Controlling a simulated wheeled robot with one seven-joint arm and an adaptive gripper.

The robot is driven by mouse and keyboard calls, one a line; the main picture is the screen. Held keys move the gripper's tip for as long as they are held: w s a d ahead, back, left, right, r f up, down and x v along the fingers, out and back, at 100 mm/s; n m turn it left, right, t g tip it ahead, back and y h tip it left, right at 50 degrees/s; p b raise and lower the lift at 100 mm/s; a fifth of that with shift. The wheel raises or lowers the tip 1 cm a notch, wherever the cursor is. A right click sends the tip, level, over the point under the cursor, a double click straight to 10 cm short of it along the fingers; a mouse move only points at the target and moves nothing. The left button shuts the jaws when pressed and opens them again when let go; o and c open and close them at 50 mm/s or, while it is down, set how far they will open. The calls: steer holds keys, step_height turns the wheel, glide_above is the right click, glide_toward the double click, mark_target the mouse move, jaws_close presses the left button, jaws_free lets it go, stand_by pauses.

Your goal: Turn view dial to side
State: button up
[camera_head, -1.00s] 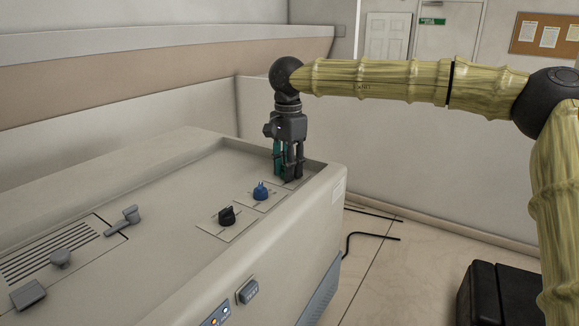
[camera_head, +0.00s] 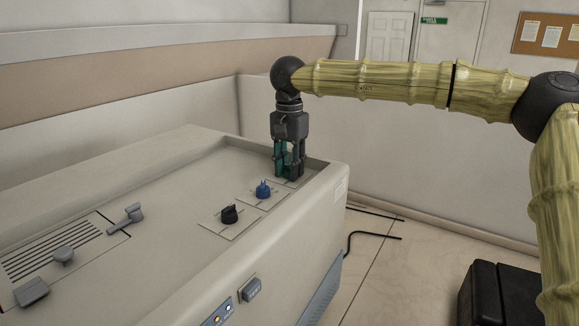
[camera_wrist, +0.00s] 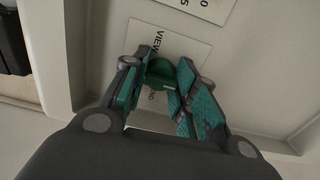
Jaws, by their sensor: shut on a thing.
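The view dial (camera_wrist: 161,73) is a green knob on a white plate (camera_wrist: 196,54) lettered "VIEW" in the wrist view. My gripper (camera_head: 289,174) points straight down at the far right corner of the machine top in the head view. Its teal-padded fingers are shut on the dial, one on each side. In the head view the fingers hide most of the dial. The dial's pointer direction against the plate's marks cannot be read clearly, and part of the lettering is covered by the fingers.
A blue knob (camera_head: 263,189) and a black knob (camera_head: 229,214) sit in a row on the grey machine top (camera_head: 170,190), nearer the camera. Grey levers (camera_head: 124,219) and a slotted vent (camera_head: 50,248) lie at left. A raised rim borders the recessed panel.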

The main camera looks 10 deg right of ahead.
steer(key=o, duration=1.1)
steer(key=shift+r, duration=0.1)
steer(key=shift+c, duration=0.2)
step_height(320, 180, up, 12)
steer(key=shift+d, duration=0.1)
